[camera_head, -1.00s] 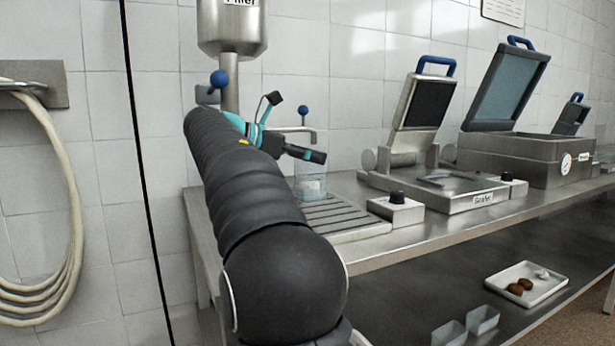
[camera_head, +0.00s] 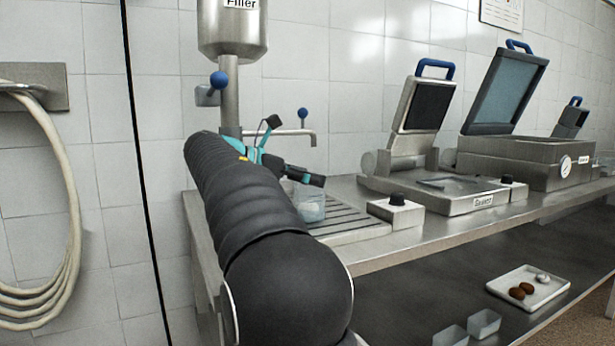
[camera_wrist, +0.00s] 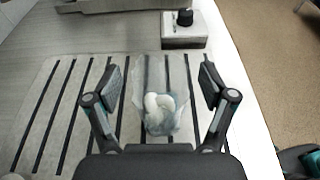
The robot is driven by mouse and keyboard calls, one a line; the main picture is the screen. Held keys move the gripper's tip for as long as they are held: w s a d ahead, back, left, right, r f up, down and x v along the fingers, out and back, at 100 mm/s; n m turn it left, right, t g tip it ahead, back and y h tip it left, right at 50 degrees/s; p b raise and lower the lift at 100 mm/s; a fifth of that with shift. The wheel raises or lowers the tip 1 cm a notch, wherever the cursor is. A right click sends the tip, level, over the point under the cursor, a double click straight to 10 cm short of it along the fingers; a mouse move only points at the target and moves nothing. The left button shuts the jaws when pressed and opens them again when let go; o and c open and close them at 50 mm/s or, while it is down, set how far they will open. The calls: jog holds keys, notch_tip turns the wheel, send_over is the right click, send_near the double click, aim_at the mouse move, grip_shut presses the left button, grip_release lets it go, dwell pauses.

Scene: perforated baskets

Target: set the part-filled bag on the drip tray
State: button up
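A clear part-filled bag (camera_head: 311,206) with pale contents stands upright on the slatted drip tray (camera_head: 350,228). In the wrist view the bag (camera_wrist: 161,108) sits between the two fingers of my gripper (camera_wrist: 160,88), with a visible gap on each side. The gripper is open, its pads apart from the bag. In the head view my gripper (camera_head: 304,178) is just above the bag and hides part of its top. The bag's base appears to rest on the slats of the drip tray (camera_wrist: 45,115).
The filler (camera_head: 232,30) with its spout (camera_head: 310,138) stands behind the tray. A knobbed box (camera_head: 396,210) is right of the tray, near the front edge. The sealer (camera_head: 450,193), lid up, is farther right. A white tray (camera_head: 500,286) lies on the lower shelf.

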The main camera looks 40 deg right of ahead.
jog(key=shift+r, duration=0.2)
jog(key=shift+w+a+r, duration=0.1)
jog(key=shift+a+r, duration=0.05)
jog(key=shift+a, duration=0.2)
jog(key=p+v, duration=0.2)
jog(key=v, duration=0.9)
jog(key=shift+a, duration=0.15)
dwell(0.7)
